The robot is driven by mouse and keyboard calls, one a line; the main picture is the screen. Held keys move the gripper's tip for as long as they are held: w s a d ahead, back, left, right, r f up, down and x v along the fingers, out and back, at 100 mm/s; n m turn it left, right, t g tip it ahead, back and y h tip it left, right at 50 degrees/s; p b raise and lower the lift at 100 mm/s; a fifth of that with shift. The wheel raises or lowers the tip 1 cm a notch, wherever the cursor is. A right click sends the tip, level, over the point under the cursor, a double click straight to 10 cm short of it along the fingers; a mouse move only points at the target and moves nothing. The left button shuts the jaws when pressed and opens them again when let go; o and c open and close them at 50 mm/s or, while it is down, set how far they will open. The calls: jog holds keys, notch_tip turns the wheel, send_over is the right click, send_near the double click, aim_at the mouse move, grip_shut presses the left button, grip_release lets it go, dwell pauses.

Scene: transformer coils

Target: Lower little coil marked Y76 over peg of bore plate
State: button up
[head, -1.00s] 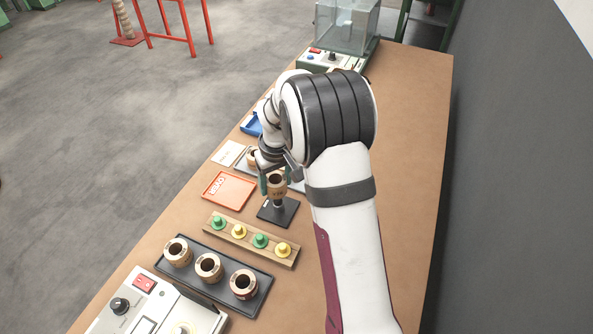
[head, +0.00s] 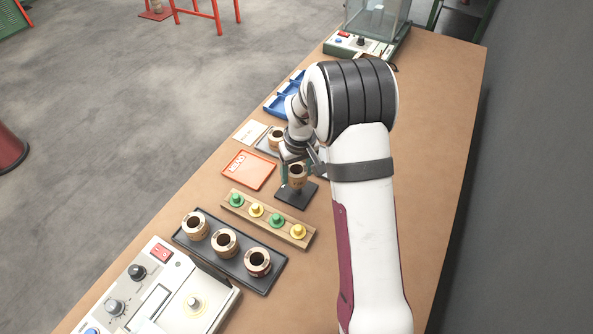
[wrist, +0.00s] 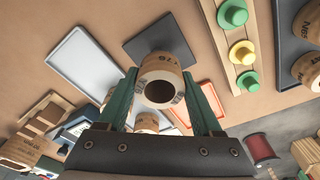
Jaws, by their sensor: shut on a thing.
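An orange tray (head: 250,172) lies left of the plate. A wooden strip (head: 264,229) with green and yellow knobs is in front. Nearer is a dark tray (head: 206,253) with three coils. A coil (head: 276,137) stands behind. The table is clear right of my arm.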

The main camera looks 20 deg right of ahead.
aim_at(296, 182)
jog(key=shift+f, duration=0.15)
dwell(0.5)
jog(key=shift+f, duration=1.6)
jog(key=shift+f, duration=0.15)
jog(key=shift+f, duration=0.15)
jog(key=o, duration=1.5)
jog(key=shift+f, duration=0.1)
jog(key=shift+r, duration=4.45)
